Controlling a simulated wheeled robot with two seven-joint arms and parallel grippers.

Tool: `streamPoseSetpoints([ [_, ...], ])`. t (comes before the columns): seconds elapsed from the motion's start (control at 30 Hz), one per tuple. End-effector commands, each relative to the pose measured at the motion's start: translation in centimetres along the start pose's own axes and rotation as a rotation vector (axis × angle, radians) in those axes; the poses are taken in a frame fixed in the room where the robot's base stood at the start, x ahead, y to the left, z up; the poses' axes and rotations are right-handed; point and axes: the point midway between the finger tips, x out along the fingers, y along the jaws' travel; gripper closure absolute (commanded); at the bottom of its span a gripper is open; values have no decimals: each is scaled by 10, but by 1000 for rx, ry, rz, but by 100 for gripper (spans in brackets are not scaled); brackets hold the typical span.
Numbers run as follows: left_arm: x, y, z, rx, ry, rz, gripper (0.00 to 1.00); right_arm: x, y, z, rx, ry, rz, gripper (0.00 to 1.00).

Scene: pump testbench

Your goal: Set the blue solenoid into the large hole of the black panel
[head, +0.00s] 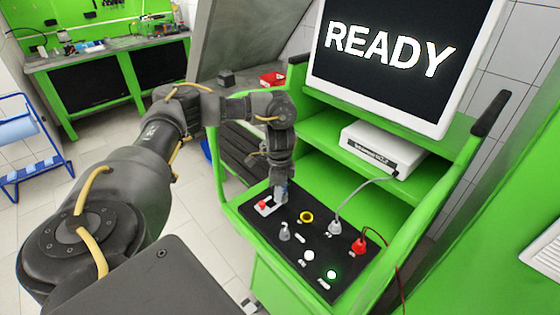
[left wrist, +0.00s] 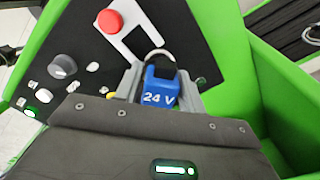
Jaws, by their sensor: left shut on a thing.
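The blue solenoid, marked "24 V" in the left wrist view (left wrist: 160,92), is held between the grey fingers of my left gripper (left wrist: 160,82). In the head view the left gripper (head: 282,186) points down over the far left part of the black panel (head: 330,268), with a little blue of the solenoid (head: 284,189) showing. In the wrist view a silvery ring (left wrist: 160,52) shows just beyond the solenoid on the dark panel. I cannot tell whether this ring is the large hole's rim or whether the solenoid touches the panel. My right gripper is not in view.
Beside the gripper is a pale plate with a red button (head: 262,204). The panel also carries a yellow ring (head: 307,217), a grey knob (head: 285,232), a grey plug (head: 334,228), a red plug (head: 359,246) and lit buttons. A screen reading READY (head: 390,50) stands behind.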

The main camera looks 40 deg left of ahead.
Motion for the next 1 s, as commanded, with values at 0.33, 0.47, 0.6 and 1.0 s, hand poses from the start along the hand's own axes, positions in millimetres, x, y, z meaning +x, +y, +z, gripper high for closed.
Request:
streamPoseSetpoints([
  [0.33,-1,0,0,0,1,0,77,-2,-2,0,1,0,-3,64],
  [0.47,-1,0,0,0,0,1,77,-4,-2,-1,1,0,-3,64],
  [0.6,-1,0,0,0,0,1,77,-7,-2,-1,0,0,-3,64],
  [1.0,0,0,-1,0,0,0,77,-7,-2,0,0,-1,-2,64],
])
